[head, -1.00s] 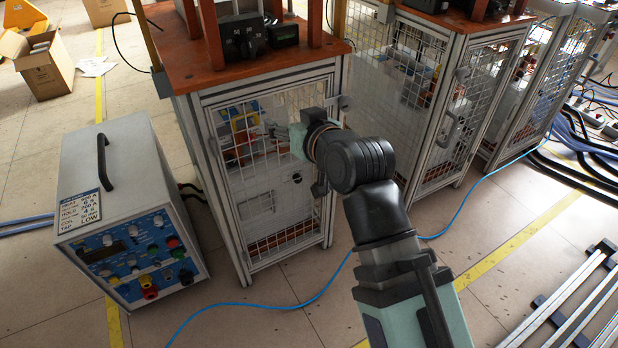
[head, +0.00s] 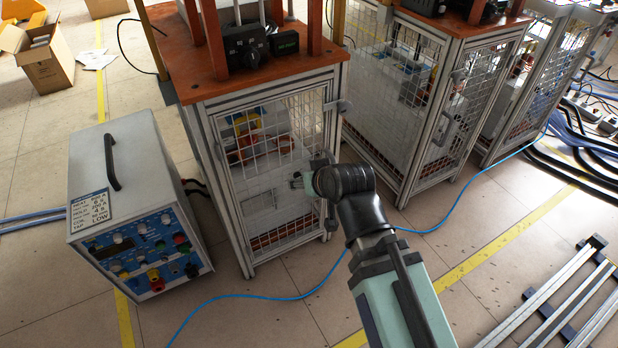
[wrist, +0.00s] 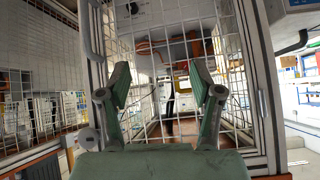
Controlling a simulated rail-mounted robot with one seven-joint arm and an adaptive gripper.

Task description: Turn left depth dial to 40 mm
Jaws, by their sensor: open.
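A black control box (head: 243,46) with a round knob (head: 252,58) sits on the orange-red top of the caged bench (head: 215,82) in the head view. It may carry the depth dial, but its scale and markings are too small to read. My gripper (head: 296,181) is below that top, in front of the bench's mesh door and apart from the knob. In the wrist view my gripper (wrist: 158,86) is open, with nothing between its fingers. White mesh stands ahead of it.
A second black box (head: 286,42) with a green display stands right of the knob. Orange-red posts (head: 213,40) rise around both. A grey power unit (head: 122,190) stands at left. More caged benches (head: 425,85) stand at right. A blue cable (head: 290,298) crosses the floor.

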